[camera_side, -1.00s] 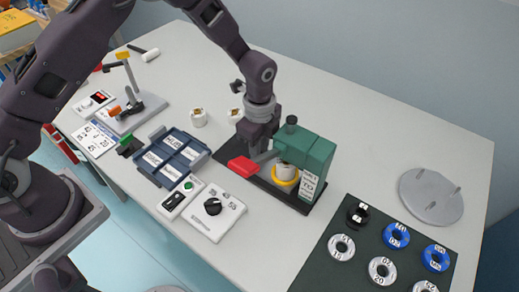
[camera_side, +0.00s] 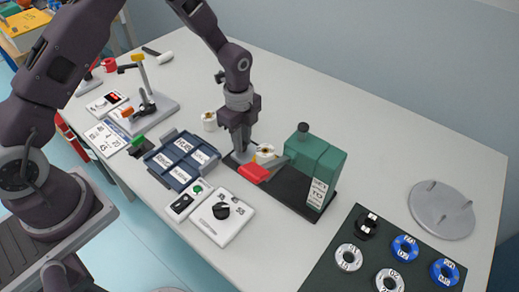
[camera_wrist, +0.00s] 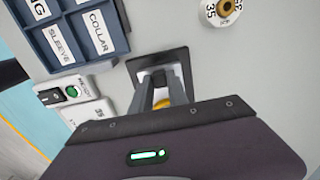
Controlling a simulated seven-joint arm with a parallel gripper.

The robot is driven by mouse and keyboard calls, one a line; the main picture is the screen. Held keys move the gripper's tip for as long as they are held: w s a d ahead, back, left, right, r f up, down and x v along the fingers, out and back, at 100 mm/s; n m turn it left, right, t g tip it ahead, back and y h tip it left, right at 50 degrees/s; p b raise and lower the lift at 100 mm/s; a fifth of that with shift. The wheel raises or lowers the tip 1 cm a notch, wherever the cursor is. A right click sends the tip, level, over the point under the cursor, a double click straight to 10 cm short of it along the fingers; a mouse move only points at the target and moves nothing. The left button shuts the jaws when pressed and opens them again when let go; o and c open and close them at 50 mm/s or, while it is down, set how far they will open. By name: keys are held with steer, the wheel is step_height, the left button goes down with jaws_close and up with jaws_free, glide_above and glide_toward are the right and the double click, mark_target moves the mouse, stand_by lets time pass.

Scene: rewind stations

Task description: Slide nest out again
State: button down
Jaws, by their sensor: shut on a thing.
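The green press (camera_side: 312,165) stands on a black base (camera_side: 284,190) with a red handle (camera_side: 253,173) at its front left. A white spool (camera_side: 265,152) stands in the sliding nest, now left of the press and clear of its head. My gripper (camera_side: 239,154) is down at the left end of the base, shut on the nest's end, close to the spool. In the wrist view the fingers (camera_wrist: 154,88) reach down over the dark base, and a bit of the yellow nest (camera_wrist: 164,103) shows beside them. My gripper hides most of the nest.
A blue labelled tray (camera_side: 181,158) and a white control box with a black knob (camera_side: 221,216) lie left of the base. Another white spool (camera_side: 209,120) stands behind the tray. A dark mat (camera_side: 340,258) with rings and a grey disc (camera_side: 441,210) are at right.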

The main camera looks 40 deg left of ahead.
steer(key=shift+a, duration=0.9)
steer(key=c, duration=1.3)
jaws_free()
step_height(320, 180, up, 7)
steer(key=shift+r, duration=0.1)
